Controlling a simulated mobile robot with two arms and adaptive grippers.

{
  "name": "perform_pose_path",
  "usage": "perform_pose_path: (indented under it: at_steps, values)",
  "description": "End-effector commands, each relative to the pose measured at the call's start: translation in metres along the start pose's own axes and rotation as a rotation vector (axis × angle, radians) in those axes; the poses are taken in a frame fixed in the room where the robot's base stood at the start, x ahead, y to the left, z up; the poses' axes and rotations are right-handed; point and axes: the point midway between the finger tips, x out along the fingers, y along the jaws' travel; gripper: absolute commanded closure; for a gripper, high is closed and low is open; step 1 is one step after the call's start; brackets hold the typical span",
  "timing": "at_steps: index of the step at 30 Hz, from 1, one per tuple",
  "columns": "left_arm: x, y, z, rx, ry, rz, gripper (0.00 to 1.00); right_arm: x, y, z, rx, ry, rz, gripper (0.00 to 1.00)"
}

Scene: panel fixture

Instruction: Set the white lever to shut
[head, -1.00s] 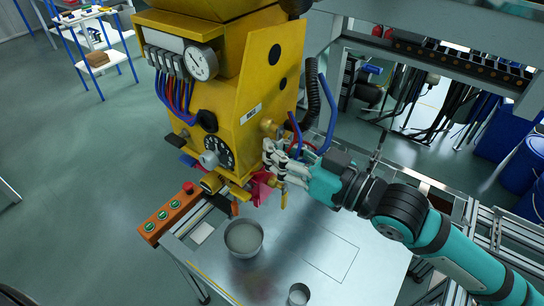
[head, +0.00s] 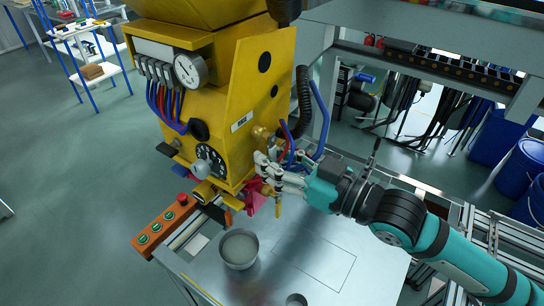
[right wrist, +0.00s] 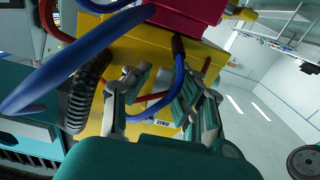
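I cannot make out the white lever for certain; my fingers cover part of the yellow machine's (head: 245,90) side. The machine also shows in the right wrist view (right wrist: 150,128). My right gripper (head: 262,168) is at the lower right side of the machine, beside brass fittings and a red part (head: 252,193). In the right wrist view, the two fingers of my right gripper (right wrist: 158,97) stand apart. Between them show a red hose and the yellow housing, and nothing is clearly gripped. My left gripper is not in view.
Blue hoses (head: 322,120) and a black corrugated hose (head: 303,100) hang close behind my right gripper. A metal bowl (head: 239,262) stands on the steel table (head: 345,285) below. An orange button box (head: 160,228) is at the table's left edge.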

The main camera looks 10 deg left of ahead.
Motion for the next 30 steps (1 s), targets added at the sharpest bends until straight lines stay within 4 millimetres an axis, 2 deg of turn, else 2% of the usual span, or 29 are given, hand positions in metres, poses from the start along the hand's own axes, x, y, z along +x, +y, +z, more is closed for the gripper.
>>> perform_pose_path:
  at_steps: [1, 3, 11, 14, 17, 24, 30]
  values:
    - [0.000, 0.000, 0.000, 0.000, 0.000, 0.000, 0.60, 0.000, 0.000, -0.001, 0.000, 0.003, -0.001, 0.68]
    - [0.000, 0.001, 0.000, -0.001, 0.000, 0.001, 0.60, 0.000, -0.001, -0.002, -0.001, 0.005, -0.002, 0.62]
    - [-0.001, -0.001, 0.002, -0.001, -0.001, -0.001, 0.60, -0.001, -0.001, -0.004, -0.001, 0.008, -0.002, 0.62]
    - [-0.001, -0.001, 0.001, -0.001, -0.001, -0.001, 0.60, -0.008, 0.000, -0.004, -0.002, 0.007, -0.001, 0.62]
    - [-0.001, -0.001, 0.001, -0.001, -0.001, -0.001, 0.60, -0.023, 0.000, -0.003, -0.003, 0.006, 0.001, 0.62]
    - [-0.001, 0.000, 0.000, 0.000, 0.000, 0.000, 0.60, -0.075, 0.001, -0.002, -0.004, 0.003, 0.003, 0.62]
    - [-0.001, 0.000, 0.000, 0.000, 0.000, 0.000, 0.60, -0.106, 0.000, -0.002, -0.005, 0.003, 0.000, 0.62]
